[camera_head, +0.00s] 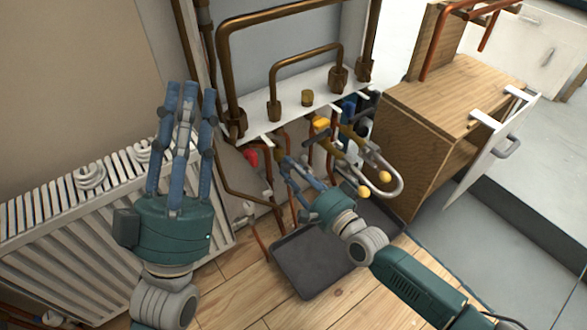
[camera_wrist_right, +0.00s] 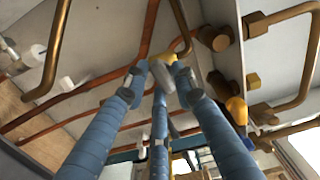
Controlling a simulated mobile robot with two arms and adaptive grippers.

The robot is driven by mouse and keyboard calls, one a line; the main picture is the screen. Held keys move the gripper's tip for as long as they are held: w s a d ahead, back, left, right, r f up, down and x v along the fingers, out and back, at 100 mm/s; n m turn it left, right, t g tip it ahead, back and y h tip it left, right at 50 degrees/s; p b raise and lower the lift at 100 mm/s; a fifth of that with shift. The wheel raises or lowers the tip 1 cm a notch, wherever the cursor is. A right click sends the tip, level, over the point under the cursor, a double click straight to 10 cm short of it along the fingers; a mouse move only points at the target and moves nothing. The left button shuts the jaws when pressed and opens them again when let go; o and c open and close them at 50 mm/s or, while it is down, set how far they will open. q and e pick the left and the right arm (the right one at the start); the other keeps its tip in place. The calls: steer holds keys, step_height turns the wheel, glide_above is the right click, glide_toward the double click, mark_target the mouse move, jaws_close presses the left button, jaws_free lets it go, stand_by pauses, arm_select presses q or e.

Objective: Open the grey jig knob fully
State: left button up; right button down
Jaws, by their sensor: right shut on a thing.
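My right gripper (camera_head: 288,165) reaches into the pipework below the white pipe shelf, and in the head view its fingers hide what they hold. In the right wrist view the three blue fingers of the right gripper (camera_wrist_right: 160,82) close in around a small grey piece, which looks like the grey jig knob (camera_wrist_right: 164,68). A yellow part shows just behind it. How far the knob is turned cannot be told. My left gripper (camera_head: 188,100) is raised in front of the wall and radiator, its fingers spread and empty, well away from the pipework.
A red knob (camera_head: 250,157) sits left of the right gripper. Copper pipes (camera_head: 240,60) rise from the shelf (camera_head: 310,98). A U-shaped pipe with yellow ends (camera_head: 390,175) is close on the right. A dark tray (camera_head: 310,262) lies on the floor; a wooden cabinet (camera_head: 450,90) stands right.

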steer(key=n+p, duration=0.1)
steer(key=n, duration=0.3)
steer(key=shift+d+f, duration=0.1)
steer(key=shift+f, duration=0.05)
arm_select(q)
steer(key=w+f+g+y+p, duration=0.25)
steer(key=w+f+g, duration=0.45)
steer(key=f, duration=0.5)
arm_select(e)
steer(key=n, duration=0.4)
steer(key=shift+d+b, duration=0.1)
steer(key=shift+b, duration=0.3)
arm_select(q)
steer(key=s+a+f+g+y+p, duration=0.1)
steer(key=f+g, duration=0.3)
steer(key=f, duration=0.4)
steer(key=s+a+f+g+y+p, duration=0.2)
steer(key=s+f+g, duration=0.2)
steer(key=f, duration=0.4)
steer(key=shift+f+n, duration=0.3)
steer(key=shift+f, duration=0.05)
arm_select(e)
steer(key=shift+w+d+n, duration=0.1)
steer(key=shift+n, duration=2.1)
steer(key=shift+w+d+n, duration=0.1)
steer(key=shift+n, duration=2.1)
